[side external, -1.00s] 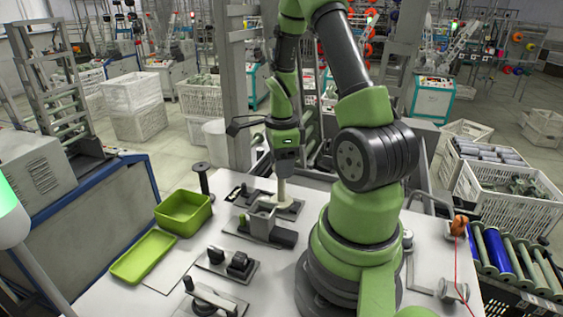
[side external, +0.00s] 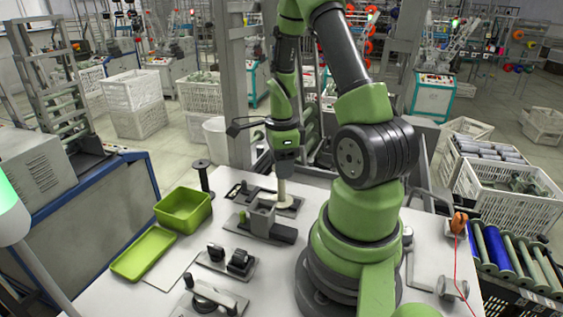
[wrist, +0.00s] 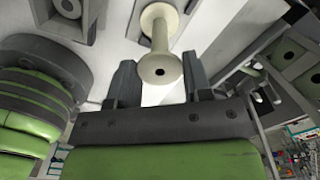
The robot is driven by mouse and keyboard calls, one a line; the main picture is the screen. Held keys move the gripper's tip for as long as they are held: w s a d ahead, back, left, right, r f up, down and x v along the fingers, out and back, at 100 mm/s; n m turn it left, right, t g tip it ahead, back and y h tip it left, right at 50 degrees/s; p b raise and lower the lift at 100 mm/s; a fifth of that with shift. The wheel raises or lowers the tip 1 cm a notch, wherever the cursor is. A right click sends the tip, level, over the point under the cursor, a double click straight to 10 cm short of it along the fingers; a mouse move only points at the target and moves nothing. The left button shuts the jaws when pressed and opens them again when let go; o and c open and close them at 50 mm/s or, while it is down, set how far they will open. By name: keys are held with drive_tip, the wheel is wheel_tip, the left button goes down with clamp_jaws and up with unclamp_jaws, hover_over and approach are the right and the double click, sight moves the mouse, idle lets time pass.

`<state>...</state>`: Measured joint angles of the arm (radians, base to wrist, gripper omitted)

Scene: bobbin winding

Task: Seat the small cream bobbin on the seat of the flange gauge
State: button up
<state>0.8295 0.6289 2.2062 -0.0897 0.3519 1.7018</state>
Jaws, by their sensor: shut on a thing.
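The small cream bobbin (side external: 282,188) is upright under my gripper (side external: 284,174) in the side view. In the wrist view the bobbin (wrist: 160,68) points its round end, with a dark centre hole, at the camera. My gripper (wrist: 160,85) has a finger on either side of it and is shut on it. The bobbin's lower end is at a grey fixture plate (side external: 295,204) behind a grey block (side external: 262,217). I cannot tell whether it touches the plate, or which fixture is the flange gauge.
A green bin (side external: 183,207) and a shallow green tray (side external: 144,253) stand at the left of the white table. A dark spool stand (side external: 202,177) rises behind the bin. A fixture with dark blocks (side external: 228,261) and another with a bar (side external: 211,297) lie nearer the front.

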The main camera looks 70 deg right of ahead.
idle(0.4)
drive_tip(key=o, duration=0.8)
drive_tip(key=shift+r, duration=3.5)
drive_tip(key=shift+w+a+r, duration=0.1)
drive_tip(key=w+a+r+n+t, duration=0.2)
drive_tip(key=a+r+n+t, duration=0.2)
drive_tip(key=a+r+n, duration=0.75)
drive_tip(key=s+a+r+n+t+y, duration=0.2)
drive_tip(key=s+a+n, duration=0.3)
drive_tip(key=a+n, duration=0.5)
drive_tip(key=r+n+t, duration=0.1)
drive_tip(key=n, duration=0.3)
